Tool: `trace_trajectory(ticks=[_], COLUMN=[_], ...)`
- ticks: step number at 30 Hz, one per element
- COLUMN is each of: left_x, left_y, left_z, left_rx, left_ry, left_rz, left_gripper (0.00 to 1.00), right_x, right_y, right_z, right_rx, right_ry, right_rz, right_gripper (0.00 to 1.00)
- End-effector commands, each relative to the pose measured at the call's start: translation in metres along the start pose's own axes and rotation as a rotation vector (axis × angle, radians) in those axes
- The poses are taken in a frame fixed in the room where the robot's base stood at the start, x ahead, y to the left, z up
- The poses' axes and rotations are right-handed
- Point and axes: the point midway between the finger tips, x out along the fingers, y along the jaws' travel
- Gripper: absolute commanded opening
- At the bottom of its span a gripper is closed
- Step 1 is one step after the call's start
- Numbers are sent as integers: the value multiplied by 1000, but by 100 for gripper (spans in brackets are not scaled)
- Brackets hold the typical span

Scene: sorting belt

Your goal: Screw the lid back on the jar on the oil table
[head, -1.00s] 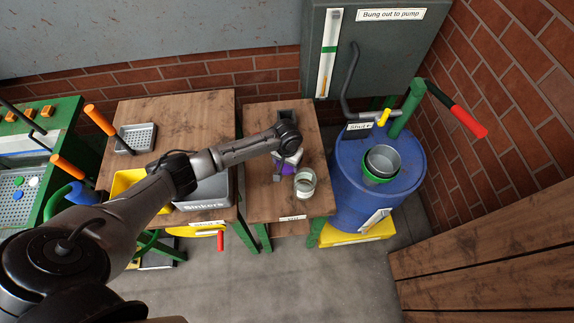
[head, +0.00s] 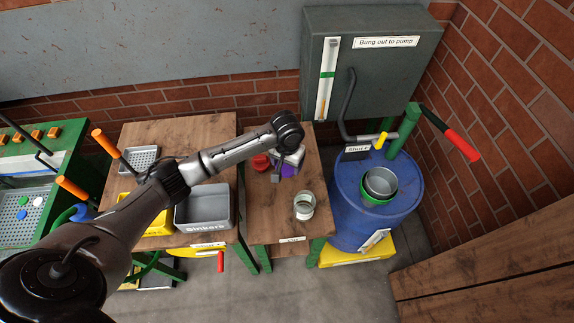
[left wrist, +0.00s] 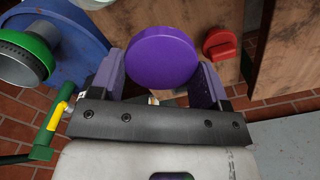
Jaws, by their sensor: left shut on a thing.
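The jar (head: 304,206) is clear glass, upright near the front right of the oil table (head: 265,220); no lid shows on it. My left gripper (head: 284,174) is over the table, behind the jar and apart from it. In the left wrist view its fingers are shut on a round purple lid (left wrist: 163,55), flat face toward the camera. In the head view the lid shows only as a bit of purple, mostly hidden by the gripper. My right gripper is in neither view.
A red round piece (head: 260,162) lies on the table left of my gripper. The blue drum (head: 350,205), with a green-rimmed pot (head: 379,184) on it, stands close on the right. A grey Sinkers bin (head: 205,222) is on the left table. The oil table's front left is clear.

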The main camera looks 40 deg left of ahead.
Motion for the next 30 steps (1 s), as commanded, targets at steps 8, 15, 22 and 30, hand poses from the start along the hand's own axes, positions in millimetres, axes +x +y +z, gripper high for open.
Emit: trace_trajectory(ticks=[8,15,22,30], left_x=[-1,-15,-92,-182], left_y=[0,10,59,100], left_z=[0,-3,-1,34], left_rx=[0,11,88,195], left_ry=[0,5,13,8], left_rz=[0,3,1,-2], left_gripper=[48,48,48,48], right_x=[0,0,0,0], right_y=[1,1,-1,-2], right_z=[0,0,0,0], right_rx=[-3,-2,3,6], right_ry=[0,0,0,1], right_rz=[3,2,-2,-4], right_gripper=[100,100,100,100])
